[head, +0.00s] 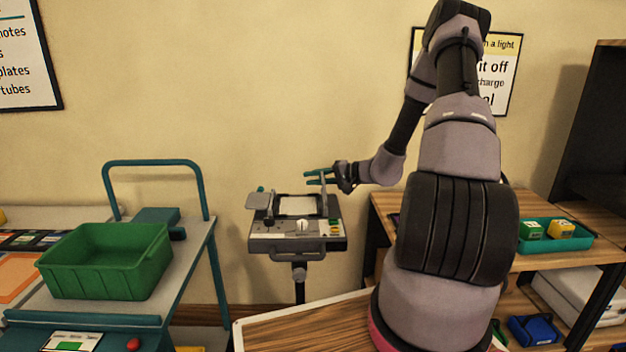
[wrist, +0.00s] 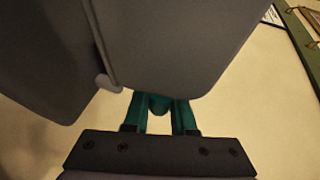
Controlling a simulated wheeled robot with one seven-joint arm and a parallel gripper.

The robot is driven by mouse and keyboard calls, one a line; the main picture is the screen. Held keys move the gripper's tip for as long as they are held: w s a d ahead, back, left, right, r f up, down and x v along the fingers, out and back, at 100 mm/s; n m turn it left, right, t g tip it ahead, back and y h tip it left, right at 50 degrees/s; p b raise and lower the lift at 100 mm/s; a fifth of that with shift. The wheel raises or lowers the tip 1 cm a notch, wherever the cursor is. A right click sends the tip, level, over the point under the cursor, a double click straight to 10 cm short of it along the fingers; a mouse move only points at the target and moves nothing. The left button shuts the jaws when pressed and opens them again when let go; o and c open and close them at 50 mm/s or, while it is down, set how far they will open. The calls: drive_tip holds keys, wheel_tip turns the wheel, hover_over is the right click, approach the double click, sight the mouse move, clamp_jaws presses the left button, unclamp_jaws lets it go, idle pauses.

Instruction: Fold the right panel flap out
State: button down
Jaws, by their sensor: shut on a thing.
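The panel device (head: 297,243) stands on a dark post, with a pale plate, a white dial and small colored buttons on it. Its right panel flap (head: 325,203) stands roughly upright, seen nearly edge-on in the head view. My gripper (head: 318,177) comes in from the right, with its teal fingers at the top of this flap, shut on it. In the wrist view a large grey panel face (wrist: 165,40) covers the teal fingertips (wrist: 158,103). The left flap (head: 259,201) lies folded outward to the left.
A teal cart with a green bin (head: 105,262) stands to the left. A wooden shelf unit on the right holds a teal tray (head: 579,242) with small boxes. A wooden tabletop (head: 310,328) is in front. The wall behind the device is clear.

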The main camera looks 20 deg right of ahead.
drive_tip(key=shift+s+d+r+m+t+y, duration=0.15)
drive_tip(key=shift+d+m+t+y, duration=0.3)
drive_tip(key=shift+t+y, duration=0.25)
drive_tip(key=shift+s+d+r+m+t+y, duration=0.1)
drive_tip(key=shift+d+r+m+t+y, duration=0.2)
drive_tip(key=shift+m+t+y, duration=0.4)
drive_tip(key=shift+s+d+r+m+t+y, duration=0.1)
drive_tip(key=shift+d+m+t+y, duration=0.15)
drive_tip(key=shift+d+t+y, duration=0.45)
drive_tip(key=shift+a+y, duration=0.25)
drive_tip(key=shift+y, duration=0.05)
drive_tip(key=c, duration=1)
unclamp_jaws()
drive_tip(key=shift+d, duration=0.1)
drive_tip(key=v, duration=1)
drive_tip(key=shift+s+d+f, duration=0.2)
drive_tip(key=shift+s, duration=0.05)
drive_tip(key=shift+d, duration=0.1)
